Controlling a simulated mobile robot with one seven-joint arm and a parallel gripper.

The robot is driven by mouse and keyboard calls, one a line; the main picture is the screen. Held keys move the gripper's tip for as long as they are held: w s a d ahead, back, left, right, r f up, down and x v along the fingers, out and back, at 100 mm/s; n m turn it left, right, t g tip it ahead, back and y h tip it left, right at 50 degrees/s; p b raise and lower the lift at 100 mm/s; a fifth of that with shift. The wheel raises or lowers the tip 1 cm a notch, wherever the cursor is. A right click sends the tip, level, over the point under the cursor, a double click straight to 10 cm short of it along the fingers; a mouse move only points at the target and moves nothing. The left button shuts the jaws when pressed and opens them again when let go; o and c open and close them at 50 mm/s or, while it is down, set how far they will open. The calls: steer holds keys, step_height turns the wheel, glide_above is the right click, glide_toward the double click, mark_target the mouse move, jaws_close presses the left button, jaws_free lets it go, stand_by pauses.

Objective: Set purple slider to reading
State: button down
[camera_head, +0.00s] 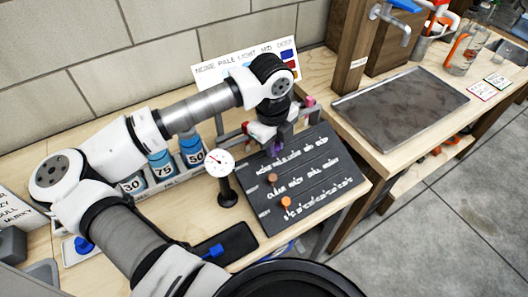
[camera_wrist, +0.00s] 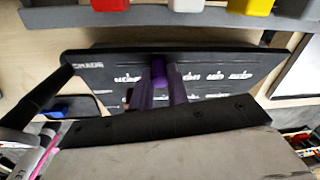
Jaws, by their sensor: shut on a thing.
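The dark slider board (camera_head: 320,190) lies on the wooden bench, with several rows of white labels. Its top row seems to read none, pale, light, mid, deep. The purple slider (camera_head: 276,149) is at the left part of that row; my gripper (camera_head: 273,142) is shut on it. In the wrist view the purple slider (camera_wrist: 158,69) shows between the fingertips of my gripper (camera_wrist: 161,80). The fingers hide part of the labels, so its exact mark is unclear. Two orange-brown sliders, an upper one (camera_head: 272,178) and a lower one (camera_head: 286,202), sit on the rows below.
A white dial on a black post (camera_head: 227,190) stands just left of the board. Bottles marked 30, 75 and 50 (camera_head: 194,157) stand behind it. A colour chart sign (camera_head: 218,72) is at the wall. A metal tray (camera_head: 400,105) is on the right counter.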

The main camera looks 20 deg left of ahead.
steer(key=shift+w, duration=0.1)
steer(key=c, duration=1.3)
jaws_free()
steer(key=shift+c, duration=0.2)
step_height(320, 180, up, 14)
steer(key=s+b, duration=0.1)
steer(key=b, duration=0.1)
steer(key=shift+a, duration=0.25)
